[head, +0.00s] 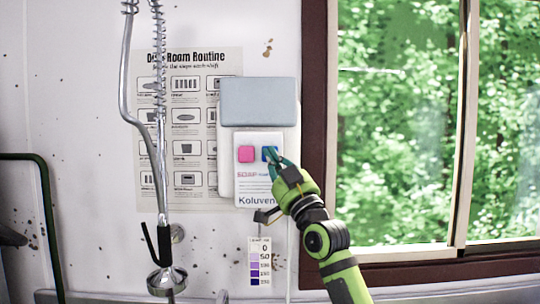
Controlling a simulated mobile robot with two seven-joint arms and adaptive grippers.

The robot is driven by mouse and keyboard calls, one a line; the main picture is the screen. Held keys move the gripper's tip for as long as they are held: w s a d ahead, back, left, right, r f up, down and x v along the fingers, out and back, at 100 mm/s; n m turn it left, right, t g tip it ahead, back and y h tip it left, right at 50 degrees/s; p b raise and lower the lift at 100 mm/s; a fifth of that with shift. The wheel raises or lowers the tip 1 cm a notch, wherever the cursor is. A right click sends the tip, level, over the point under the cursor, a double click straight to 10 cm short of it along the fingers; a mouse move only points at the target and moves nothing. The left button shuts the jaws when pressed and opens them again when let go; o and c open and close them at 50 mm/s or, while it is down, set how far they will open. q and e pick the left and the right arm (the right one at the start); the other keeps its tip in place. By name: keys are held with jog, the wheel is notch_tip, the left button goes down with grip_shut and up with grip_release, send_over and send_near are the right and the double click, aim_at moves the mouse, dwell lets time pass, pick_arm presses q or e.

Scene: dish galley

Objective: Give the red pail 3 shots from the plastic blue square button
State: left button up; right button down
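The red pail is not in view. My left gripper is not in view.
A spring-hose tap (158,130) hangs left of the dispenser, its spray head (167,281) low down. A poster (185,120) is behind it. A purple colour chart (260,262) is below the dispenser. A brown-framed window (318,90) is on the right.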

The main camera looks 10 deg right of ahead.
dwell(0.4)
jog(key=shift+s+f, duration=0.15)
jog(key=shift+s, duration=0.85)
jog(key=shift+a, duration=0.1)
jog(key=shift+w+d+r, duration=0.1)
jog(key=shift+w, duration=0.45)
jog(key=shift+w+d+r, duration=0.1)
jog(key=shift+w, duration=0.4)
dwell(0.9)
jog(key=shift+s, duration=0.1)
jog(key=shift+s+a+f, duration=0.15)
jog(key=shift+s+f, duration=0.05)
jog(key=shift+s, duration=0.7)
